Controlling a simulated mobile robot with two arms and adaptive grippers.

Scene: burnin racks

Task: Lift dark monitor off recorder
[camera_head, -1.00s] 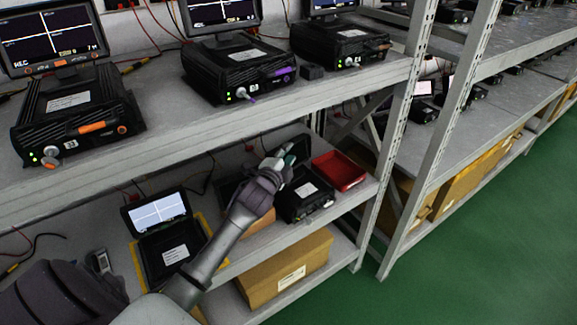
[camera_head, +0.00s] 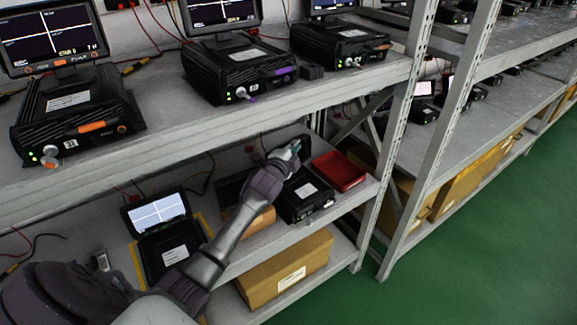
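A black recorder (camera_head: 306,196) with a white label sits on the middle shelf. A dark monitor (camera_head: 304,142) stands at its back, largely hidden behind my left gripper. My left gripper (camera_head: 291,150) comes in from the lower left and is at the front of the dark monitor, above the rear of the recorder. Its fingers are small and partly hidden, so I cannot tell whether they touch or grip the monitor. My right gripper is not in view.
A red tray (camera_head: 338,171) lies right of the recorder. Left of it is another recorder with a lit monitor (camera_head: 157,211). The upper shelf (camera_head: 215,130) runs close above the arm. A cardboard box (camera_head: 285,272) is below.

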